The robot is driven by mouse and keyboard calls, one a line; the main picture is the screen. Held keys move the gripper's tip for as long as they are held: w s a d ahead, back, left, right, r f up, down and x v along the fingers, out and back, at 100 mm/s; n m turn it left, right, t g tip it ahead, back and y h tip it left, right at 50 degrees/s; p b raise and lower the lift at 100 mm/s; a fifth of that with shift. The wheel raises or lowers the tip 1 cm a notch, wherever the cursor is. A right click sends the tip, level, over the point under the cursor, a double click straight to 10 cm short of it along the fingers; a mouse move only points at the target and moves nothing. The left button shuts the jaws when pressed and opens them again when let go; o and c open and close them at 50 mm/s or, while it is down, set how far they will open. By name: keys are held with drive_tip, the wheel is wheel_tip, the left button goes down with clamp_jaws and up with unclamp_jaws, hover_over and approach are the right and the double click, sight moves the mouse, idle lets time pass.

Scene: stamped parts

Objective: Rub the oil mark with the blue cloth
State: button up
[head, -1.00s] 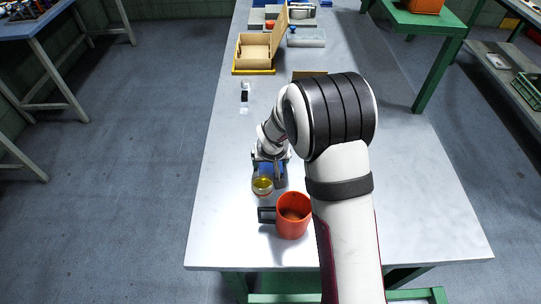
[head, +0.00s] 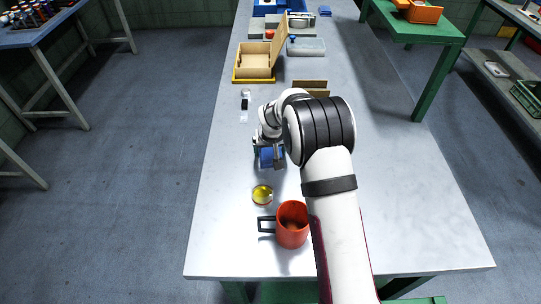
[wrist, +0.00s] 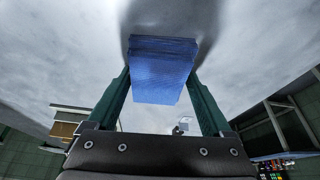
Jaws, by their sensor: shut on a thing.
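My gripper (head: 272,145) is over the middle of the grey table, pointing down. In the wrist view its two green fingers (wrist: 160,78) are shut on a folded blue cloth (wrist: 163,62). The cloth also shows in the head view (head: 267,158), partly hidden by the gripper. I cannot tell whether it touches the table top. I cannot make out the oil mark in either view; a dark grey patch by the cloth in the wrist view may be only shadow.
A small round yellow-topped container (head: 262,195) and a red-orange mug (head: 292,226) with a black handle stand nearer on the table (head: 420,220). An open wooden box (head: 254,61) and small dark and pale items (head: 245,104) lie farther back. The right side is clear.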

drive_tip(key=shift+w, duration=0.75)
drive_tip(key=shift+r, duration=2.95)
drive_tip(key=shift+r, duration=0.1)
drive_tip(key=shift+r, duration=1.45)
